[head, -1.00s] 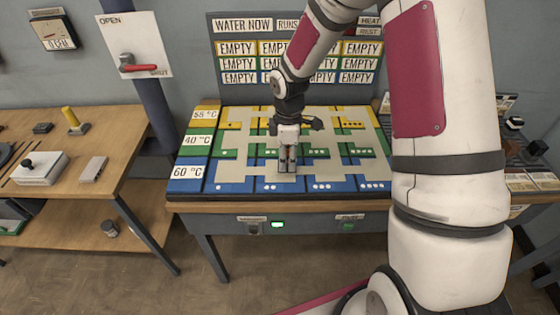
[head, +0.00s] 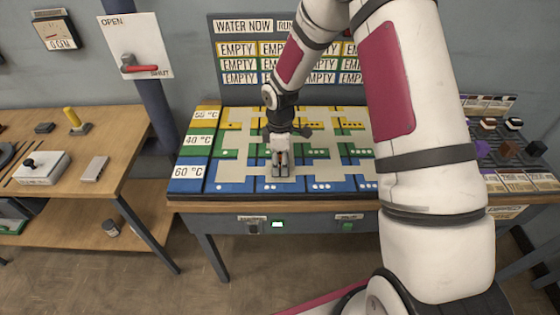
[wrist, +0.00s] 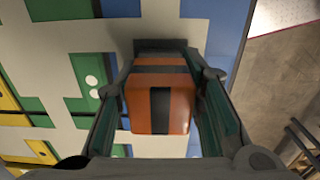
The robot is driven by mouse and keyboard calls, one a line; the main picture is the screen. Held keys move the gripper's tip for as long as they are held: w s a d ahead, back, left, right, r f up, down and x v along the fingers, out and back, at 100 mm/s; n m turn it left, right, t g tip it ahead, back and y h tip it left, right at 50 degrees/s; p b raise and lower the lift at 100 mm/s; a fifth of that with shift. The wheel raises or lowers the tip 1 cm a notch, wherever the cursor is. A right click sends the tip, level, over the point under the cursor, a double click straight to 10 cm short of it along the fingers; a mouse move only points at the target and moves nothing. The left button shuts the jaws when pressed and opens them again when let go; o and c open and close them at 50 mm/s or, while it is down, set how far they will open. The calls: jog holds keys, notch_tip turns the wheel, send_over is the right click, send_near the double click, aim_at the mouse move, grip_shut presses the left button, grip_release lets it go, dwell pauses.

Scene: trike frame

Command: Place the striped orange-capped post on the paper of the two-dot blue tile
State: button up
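The striped post (wrist: 177,112) shows in the wrist view as an orange block crossed by dark bands. My gripper (wrist: 160,100) has its fingers along both sides of it and appears shut on it. In the head view my gripper (head: 281,172) points down over the front blue row. It is above the back part of the two-dot blue tile (head: 272,187) and covers some of its pale paper. The post is barely distinguishable there. I cannot tell whether its lower end touches the board.
Yellow, green and blue tiles with pale paths fill the board. A one-dot blue tile (head: 230,187) and a three-dot blue tile (head: 322,186) lie on either side. Dark and light blocks stand at the right.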

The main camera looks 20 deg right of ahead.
jog(key=shift+o, duration=1.3)
notch_tip(320, 180, up, 13)
jog(key=shift+f+b, duration=0.2)
jog(key=shift+b, duration=0.25)
jog(key=s+r+m+t+h, duration=0.15)
jog(key=s+r+m, duration=0.55)
jog(key=s+r, duration=0.7)
jog(key=s+r+m+t+y, duration=0.1)
jog(key=s+r+m+t, duration=0.2)
jog(key=s, duration=1)
notch_tip(320, 180, up, 4)
jog(key=m, duration=0.4)
jog(key=shift+f+t, duration=0.2)
jog(key=shift+t, duration=0.15)
